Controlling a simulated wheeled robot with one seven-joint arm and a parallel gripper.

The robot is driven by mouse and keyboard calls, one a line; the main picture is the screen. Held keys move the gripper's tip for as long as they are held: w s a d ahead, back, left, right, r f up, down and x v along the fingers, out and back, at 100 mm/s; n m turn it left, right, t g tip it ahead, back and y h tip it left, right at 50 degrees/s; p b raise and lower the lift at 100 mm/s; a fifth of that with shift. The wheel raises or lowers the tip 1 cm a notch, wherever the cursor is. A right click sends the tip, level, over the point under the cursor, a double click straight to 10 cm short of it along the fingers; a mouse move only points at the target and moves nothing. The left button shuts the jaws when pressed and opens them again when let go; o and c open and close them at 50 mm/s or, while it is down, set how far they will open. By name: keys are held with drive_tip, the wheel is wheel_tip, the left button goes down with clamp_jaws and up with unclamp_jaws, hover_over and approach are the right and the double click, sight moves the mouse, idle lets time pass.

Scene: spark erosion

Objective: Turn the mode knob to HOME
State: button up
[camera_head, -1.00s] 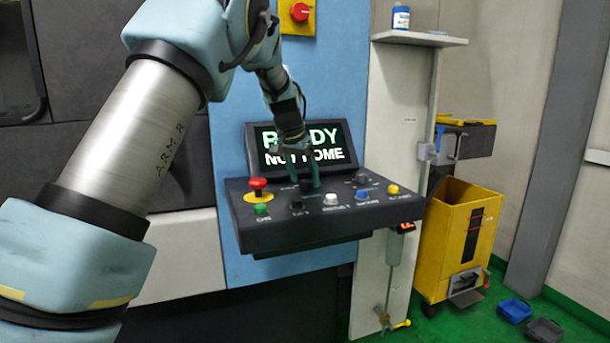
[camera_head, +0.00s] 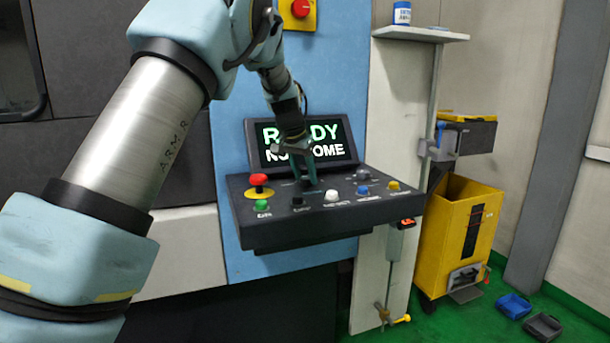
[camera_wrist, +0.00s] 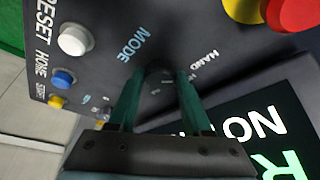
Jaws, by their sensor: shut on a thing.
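The dark mode knob (camera_wrist: 159,76) sits on the sloped black control panel (camera_head: 290,222), beside the printed words MODE and HAND in the wrist view. My gripper (camera_head: 310,184) reaches down to the panel from above. Its two green fingers, also seen in the wrist view (camera_wrist: 158,88), are shut on the knob, one on each side. The fingers hide much of the knob, and I cannot read its pointer position. The screen (camera_head: 335,150) behind the panel shows READY and NOT HOME, partly covered by my gripper.
A red mushroom button (camera_head: 258,180) stands left of the knob. A green button (camera_head: 262,205), a white button (camera_head: 331,196), a blue button (camera_head: 363,190) and a yellow button (camera_head: 393,185) line the front. A yellow bin (camera_head: 450,245) stands on the right.

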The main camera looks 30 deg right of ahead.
clamp_jaws()
drive_tip(key=shift+w+m+b, duration=0.1)
drive_tip(key=shift+m+b, duration=0.2)
drive_tip(key=m+g+b, duration=0.1)
drive_tip(key=m, duration=0.1)
drive_tip(key=shift+w+m+h, duration=0.15)
drive_tip(key=shift+m+h, duration=0.15)
drive_tip(key=m+g, duration=0.1)
drive_tip(key=m, duration=0.2)
drive_tip(key=shift+w+r, duration=0.1)
drive_tip(key=shift+m+g+p, duration=0.7)
drive_tip(key=shift+m, duration=0.6)
drive_tip(key=o, duration=1.1)
unclamp_jaws()
drive_tip(key=shift+c, duration=0.2)
